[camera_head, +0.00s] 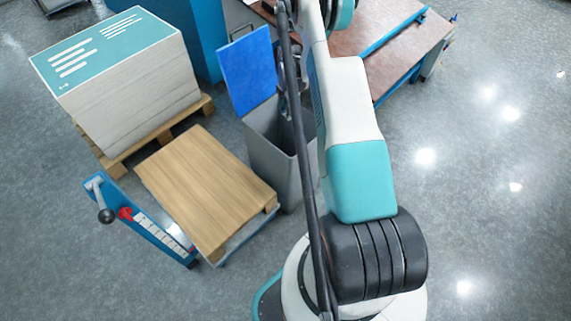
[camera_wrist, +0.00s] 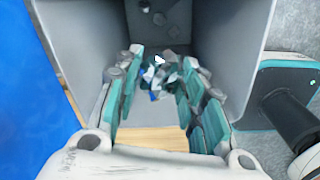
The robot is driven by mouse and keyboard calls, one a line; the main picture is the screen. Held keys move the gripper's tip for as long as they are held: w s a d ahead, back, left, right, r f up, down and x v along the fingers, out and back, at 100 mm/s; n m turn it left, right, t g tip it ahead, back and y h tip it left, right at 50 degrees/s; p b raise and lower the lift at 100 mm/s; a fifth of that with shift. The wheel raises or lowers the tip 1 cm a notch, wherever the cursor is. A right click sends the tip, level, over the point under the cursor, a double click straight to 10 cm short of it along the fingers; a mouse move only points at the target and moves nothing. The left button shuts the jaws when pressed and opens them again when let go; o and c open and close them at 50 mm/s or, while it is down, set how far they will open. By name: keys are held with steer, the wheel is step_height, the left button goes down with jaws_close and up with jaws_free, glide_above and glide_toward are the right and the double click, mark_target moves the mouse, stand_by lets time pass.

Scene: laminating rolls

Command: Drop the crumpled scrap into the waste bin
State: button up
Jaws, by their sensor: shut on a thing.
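The crumpled scrap (camera_wrist: 158,74), in white, blue and dark teal, sits between the teal-padded fingers of my gripper (camera_wrist: 160,80) in the wrist view. My gripper is shut on it. The grey waste bin (camera_head: 262,150) stands with its blue lid (camera_head: 249,72) raised in the head view. In the wrist view the bin's grey walls (camera_wrist: 228,40) show around and beyond the scrap, so my gripper is over the bin's mouth. I cannot tell how deep the scrap is. In the head view my arm hides part of the bin, and the scrap cannot be made out.
A wooden-topped lift cart (camera_head: 205,185) with a blue handle stands left of the bin. A large paper stack (camera_head: 130,90) on a pallet is behind it. A brown-topped table (camera_head: 400,50) is at the back right. Open floor (camera_head: 490,200) lies at right.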

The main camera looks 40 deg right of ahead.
step_height(320, 180, down, 4)
steer(key=shift+f+b, duration=0.15)
steer(key=shift+b, duration=0.45)
steer(key=o, duration=0.8)
step_height(320, 180, up, 12)
steer(key=shift+r, duration=0.1)
